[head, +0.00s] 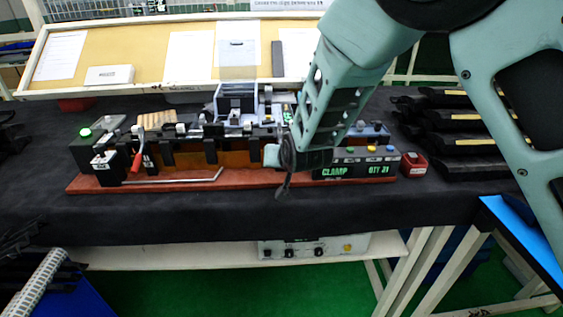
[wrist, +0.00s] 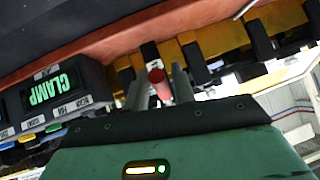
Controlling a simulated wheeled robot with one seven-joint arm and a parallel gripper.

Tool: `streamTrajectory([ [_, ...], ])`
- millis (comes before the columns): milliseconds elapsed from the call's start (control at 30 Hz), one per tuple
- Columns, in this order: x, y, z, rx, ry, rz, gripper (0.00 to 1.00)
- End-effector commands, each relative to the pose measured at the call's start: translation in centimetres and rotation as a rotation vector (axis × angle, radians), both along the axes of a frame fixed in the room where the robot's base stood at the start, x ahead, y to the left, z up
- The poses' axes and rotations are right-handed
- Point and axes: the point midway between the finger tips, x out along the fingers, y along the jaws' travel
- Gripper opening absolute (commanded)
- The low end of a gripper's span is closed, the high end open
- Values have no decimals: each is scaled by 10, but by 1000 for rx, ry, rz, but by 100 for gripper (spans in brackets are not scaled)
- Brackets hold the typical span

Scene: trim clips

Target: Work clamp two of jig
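The jig stands on a red-brown base board (head: 150,184) on the dark bench, with a row of black clamps along an orange-brown bar (head: 196,153). One red clamp handle (head: 137,162) shows near its left end. A panel (head: 357,170) at its right end reads CLAMP and QTY 21; this panel also shows in the wrist view (wrist: 50,92). My gripper (wrist: 160,88) is close to the jig's front, its two grey fingers apart. A red handle end (wrist: 157,76) lies between them; contact is unclear. In the head view my arm hides much of the gripper and the jig behind it.
A control box with a lit green button (head: 86,132) stands at the jig's left end. A small red container (head: 413,165) sits right of the panel, and black parts (head: 450,120) are stacked farther right. The bench front is clear.

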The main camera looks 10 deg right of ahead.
Motion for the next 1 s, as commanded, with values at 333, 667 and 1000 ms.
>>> streamTrajectory([
  [333,-1,0,0,0,2,0,37],
  [667,-39,-6,33,3,1,2,37],
  [1000,-99,-18,86,3,2,3,37],
])
